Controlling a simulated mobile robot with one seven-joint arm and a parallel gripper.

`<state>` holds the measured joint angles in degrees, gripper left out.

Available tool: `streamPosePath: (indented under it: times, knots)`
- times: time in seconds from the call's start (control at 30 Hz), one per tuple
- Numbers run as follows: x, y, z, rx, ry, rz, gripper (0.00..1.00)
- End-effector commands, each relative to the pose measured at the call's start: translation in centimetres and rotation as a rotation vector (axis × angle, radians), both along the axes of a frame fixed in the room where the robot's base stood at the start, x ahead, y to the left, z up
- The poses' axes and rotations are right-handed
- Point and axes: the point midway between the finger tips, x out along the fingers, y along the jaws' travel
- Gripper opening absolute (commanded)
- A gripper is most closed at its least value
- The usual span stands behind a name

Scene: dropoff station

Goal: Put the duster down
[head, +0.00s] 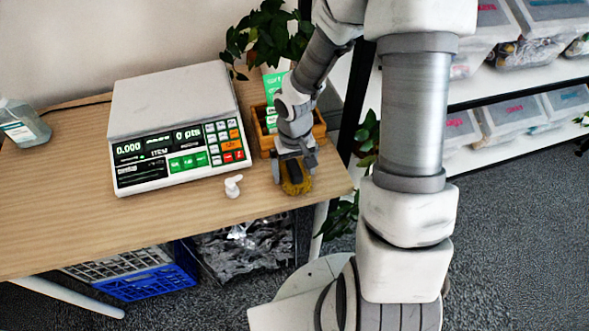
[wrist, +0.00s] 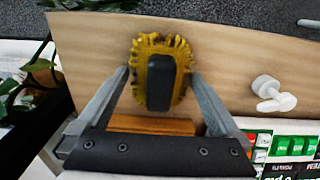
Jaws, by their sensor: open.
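The duster is a yellow fringed pad with a dark oblong back. It lies on the wooden table (head: 200,210) near its right front corner, where the duster (head: 296,184) is partly covered by my gripper in the head view. In the wrist view the duster (wrist: 160,73) lies flat on the tabletop between and beyond my fingertips. My gripper (head: 296,170) points down over it. In the wrist view my gripper (wrist: 158,75) has its fingers spread to either side of the duster, with gaps visible.
A white pump nozzle (head: 233,186) stands left of the duster. A scale (head: 178,125) is farther left, with a bottle (head: 22,124) at the far left. A wooden box (head: 262,130) and a plant (head: 265,40) are behind. Shelves with bins (head: 505,120) stand right.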

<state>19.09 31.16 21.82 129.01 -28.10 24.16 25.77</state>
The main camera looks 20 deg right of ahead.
Motion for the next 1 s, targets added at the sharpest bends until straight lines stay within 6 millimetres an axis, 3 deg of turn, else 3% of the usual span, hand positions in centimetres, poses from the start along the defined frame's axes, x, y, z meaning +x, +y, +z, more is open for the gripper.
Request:
streamPosePath:
  times: [0.17,0.6,0.8,1.0]
  knots:
    - [0.1,0.0,1.1,-0.001,-0.002,-0.001,1.00]
    - [0.1,0.0,10.2,-0.001,-0.004,-0.001,1.00]
    - [0.0,0.0,12.1,0.000,-0.001,-0.001,1.00]
    - [0.0,0.0,12.4,0.000,0.000,0.000,1.00]
